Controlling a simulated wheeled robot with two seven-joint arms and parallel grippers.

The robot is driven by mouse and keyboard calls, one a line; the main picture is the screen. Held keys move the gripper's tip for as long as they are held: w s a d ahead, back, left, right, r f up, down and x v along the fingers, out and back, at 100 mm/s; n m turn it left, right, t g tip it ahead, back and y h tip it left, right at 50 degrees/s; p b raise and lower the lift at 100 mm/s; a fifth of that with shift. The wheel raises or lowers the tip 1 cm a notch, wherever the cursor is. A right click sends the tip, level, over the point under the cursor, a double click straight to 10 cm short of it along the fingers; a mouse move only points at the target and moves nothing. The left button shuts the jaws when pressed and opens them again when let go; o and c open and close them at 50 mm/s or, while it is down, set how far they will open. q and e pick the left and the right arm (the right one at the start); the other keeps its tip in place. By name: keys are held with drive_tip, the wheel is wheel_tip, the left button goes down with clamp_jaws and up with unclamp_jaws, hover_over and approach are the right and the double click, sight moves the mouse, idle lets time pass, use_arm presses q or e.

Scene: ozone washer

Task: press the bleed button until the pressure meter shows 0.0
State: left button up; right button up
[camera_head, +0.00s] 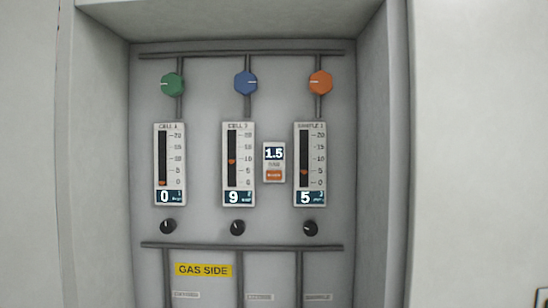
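The pressure meter (274,154) is a small box between the middle and right gauges, and its display reads 1.5. The bleed button (274,175) is the orange rectangle low on that same box; its lettering is too small to read. Nothing touches the button. Neither my left nor my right gripper shows in the head view.
The panel is recessed between side walls (398,150). Three gauges read 0 (169,164), 9 (238,164) and 5 (310,164). Green (172,84), blue (245,83) and orange (320,82) knobs sit above, three black knobs (238,228) below. The space before the panel is clear.

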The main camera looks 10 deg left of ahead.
idle(0.3)
use_arm(q)
clamp_jaws()
idle(0.6)
drive_tip(key=shift+a, duration=0.1)
idle(0.9)
